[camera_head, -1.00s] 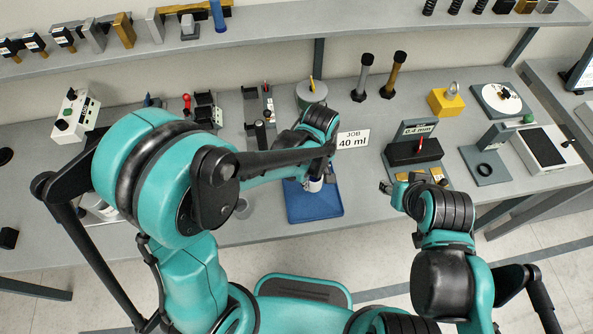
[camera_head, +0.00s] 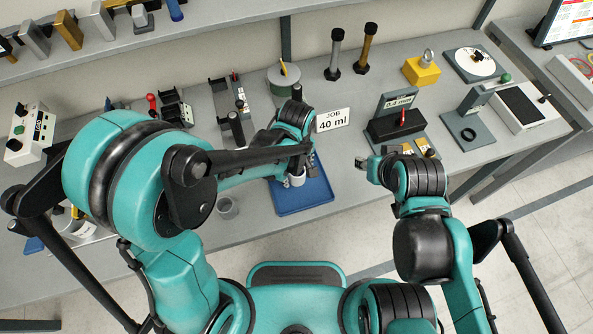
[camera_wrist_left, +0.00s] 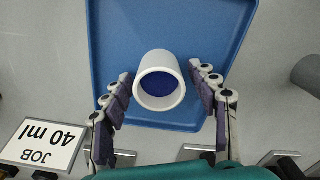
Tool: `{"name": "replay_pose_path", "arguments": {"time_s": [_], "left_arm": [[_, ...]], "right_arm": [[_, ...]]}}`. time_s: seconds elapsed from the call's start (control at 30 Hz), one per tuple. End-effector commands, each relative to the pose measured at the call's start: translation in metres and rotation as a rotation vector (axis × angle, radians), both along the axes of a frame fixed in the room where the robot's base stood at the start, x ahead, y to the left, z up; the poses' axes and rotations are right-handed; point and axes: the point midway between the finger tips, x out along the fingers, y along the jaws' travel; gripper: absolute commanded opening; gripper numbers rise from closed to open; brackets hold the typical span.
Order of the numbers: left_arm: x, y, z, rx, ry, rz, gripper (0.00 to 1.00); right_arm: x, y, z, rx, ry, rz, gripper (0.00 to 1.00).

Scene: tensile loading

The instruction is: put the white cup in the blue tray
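The white cup (camera_wrist_left: 160,80) stands inside the blue tray (camera_wrist_left: 110,30), with deep blue showing inside its rim. In the head view the cup (camera_head: 297,180) shows partly below my left gripper, over the tray (camera_head: 306,201). My left gripper (camera_wrist_left: 160,88) is open, with one finger on each side of the cup and a small gap at each side. In the head view the left gripper (camera_head: 300,160) hides part of the cup. My right gripper (camera_head: 376,166) is right of the tray near the bench's front; its fingers are too small to read.
A "JOB 40 ml" sign (camera_head: 333,120) stands behind the tray. A black block with a "0.4 mm" plate (camera_head: 397,102) is at the right. A grey cup (camera_head: 228,207) stands left of the tray. A round grey container (camera_head: 284,79) is behind.

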Motion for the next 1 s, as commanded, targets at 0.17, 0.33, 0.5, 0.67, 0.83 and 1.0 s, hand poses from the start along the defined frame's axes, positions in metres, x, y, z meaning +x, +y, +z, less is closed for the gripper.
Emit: {"name": "replay_pose_path", "arguments": {"time_s": [0.17, 0.33, 0.5, 0.67, 0.83, 1.0], "left_arm": [[0.0, 0.0, 0.0, 0.0, 0.0, 0.0, 0.6], [0.0, 0.0, 0.007, 0.0, 0.0, 0.0, 0.6], [-0.001, 0.0, 0.039, 0.0, 0.0, 0.0, 0.6], [-0.001, 0.0, 0.076, 0.0, 0.0, 0.0, 0.6], [0.0, 0.0, 0.107, 0.0, 0.0, 0.0, 0.6], [0.0, 0.0, 0.122, 0.0, 0.0, 0.0, 0.6]], "right_arm": [[0.0, 0.0, 0.0, 0.0, 0.0, 0.0, 0.41], [0.0, 0.0, 0.007, 0.0, 0.0, 0.0, 0.41], [0.0, 0.0, 0.018, 0.0, 0.0, 0.0, 0.41], [0.0, 0.0, 0.03, 0.0, 0.0, 0.0, 0.41], [0.0, 0.0, 0.039, 0.0, 0.0, 0.0, 0.41], [0.0, 0.0, 0.043, 0.0, 0.0, 0.0, 0.41]]}}
